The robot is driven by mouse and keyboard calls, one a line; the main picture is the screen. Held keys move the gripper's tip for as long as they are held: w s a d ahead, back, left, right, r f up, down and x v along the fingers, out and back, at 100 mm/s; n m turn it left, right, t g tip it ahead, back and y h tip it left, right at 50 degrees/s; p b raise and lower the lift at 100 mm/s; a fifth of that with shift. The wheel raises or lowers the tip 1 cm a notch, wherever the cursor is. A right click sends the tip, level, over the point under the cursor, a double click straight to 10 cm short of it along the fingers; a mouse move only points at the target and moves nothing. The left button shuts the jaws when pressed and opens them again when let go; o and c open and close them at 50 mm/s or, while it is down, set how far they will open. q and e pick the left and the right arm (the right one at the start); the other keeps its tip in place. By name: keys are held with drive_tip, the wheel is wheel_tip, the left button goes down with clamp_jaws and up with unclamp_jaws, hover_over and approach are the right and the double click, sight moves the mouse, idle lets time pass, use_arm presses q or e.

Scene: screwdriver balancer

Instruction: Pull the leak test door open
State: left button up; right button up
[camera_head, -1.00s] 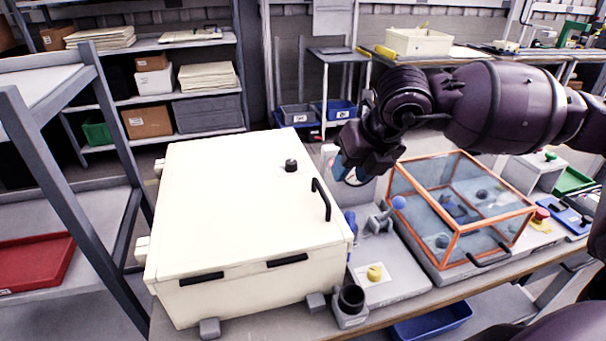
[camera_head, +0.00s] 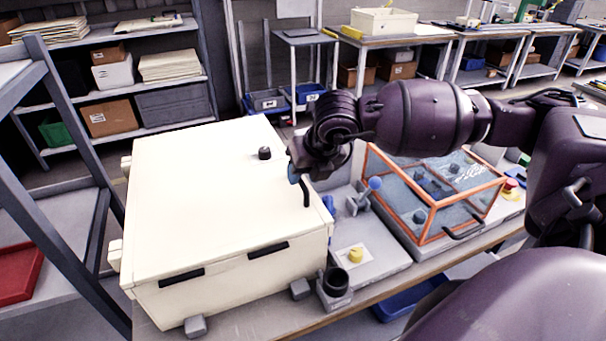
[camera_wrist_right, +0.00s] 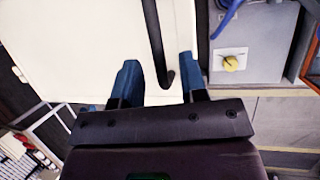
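The leak test box is a large cream cabinet with a broad, closed lid or door (camera_head: 200,190) on top. Its black bar handle (camera_head: 306,194) is near the right edge. My right gripper (camera_head: 296,174) is at the handle, which its wrist partly hides. In the right wrist view, the blue fingers (camera_wrist_right: 161,78) are apart, and the handle (camera_wrist_right: 153,40) shows in the gap between them, with its end near the fingertips. No contact shows, and I cannot tell how deep the bar sits. My left gripper is not in view.
A black knob (camera_head: 264,153) stands on the cream top. To the right are a blue-knobbed lever (camera_head: 375,184), a yellow knob (camera_head: 355,255), a black cup (camera_head: 336,281) and an orange-framed clear case (camera_head: 430,195). A grey rack (camera_head: 62,140) stands on the left.

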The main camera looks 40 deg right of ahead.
drive_tip(key=shift+w+f, duration=0.2)
drive_tip(key=shift+f, duration=0.2)
clamp_jaws()
